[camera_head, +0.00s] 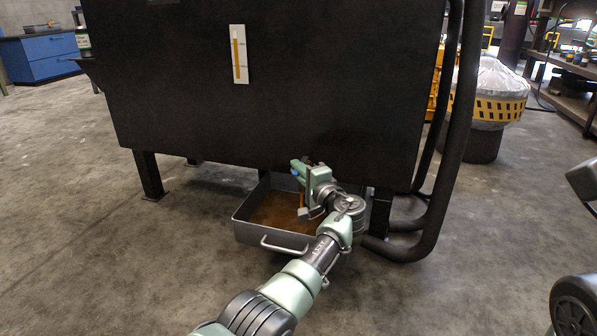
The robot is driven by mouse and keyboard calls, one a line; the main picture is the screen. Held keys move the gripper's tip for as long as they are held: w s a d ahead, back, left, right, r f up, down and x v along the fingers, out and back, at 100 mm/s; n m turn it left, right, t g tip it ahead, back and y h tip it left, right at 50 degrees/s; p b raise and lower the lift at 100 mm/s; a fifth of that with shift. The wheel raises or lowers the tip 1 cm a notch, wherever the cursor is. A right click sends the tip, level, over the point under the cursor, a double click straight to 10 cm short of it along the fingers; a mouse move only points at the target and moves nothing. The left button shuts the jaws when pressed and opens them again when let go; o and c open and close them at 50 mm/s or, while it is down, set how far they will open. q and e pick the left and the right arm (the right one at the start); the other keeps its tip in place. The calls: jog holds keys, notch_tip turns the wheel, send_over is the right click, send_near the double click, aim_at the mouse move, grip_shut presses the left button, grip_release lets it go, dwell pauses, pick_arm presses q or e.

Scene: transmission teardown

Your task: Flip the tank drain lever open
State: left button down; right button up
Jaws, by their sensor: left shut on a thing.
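The large black tank (270,110) stands on legs and fills the middle of the view. My left gripper (305,190) is at its lower front edge, above the drain pan. It is shut on what appears to be the drain lever, of which only a small blue bit (295,172) shows beside the jaws. The gripper hides most of the lever and the valve, so I cannot tell the lever's angle. A thin orange-brown vertical streak shows just below the jaws. My right gripper is not in view.
A grey drain pan (268,241) with a front handle and brown liquid inside sits under the tank. Thick black pipes (457,130) run down the tank's right side. A level gauge (239,55) is on the tank's front. Floor at left is clear.

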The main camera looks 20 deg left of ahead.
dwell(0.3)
pick_arm(q)
jog(key=c, duration=1.5)
grip_release()
jog(key=shift+d, duration=0.15)
jog(key=p+v, duration=0.5)
jog(key=v, duration=0.2)
jog(key=shift+s+d, duration=0.15)
jog(key=shift+s, duration=0.05)
jog(key=shift+p, duration=0.35)
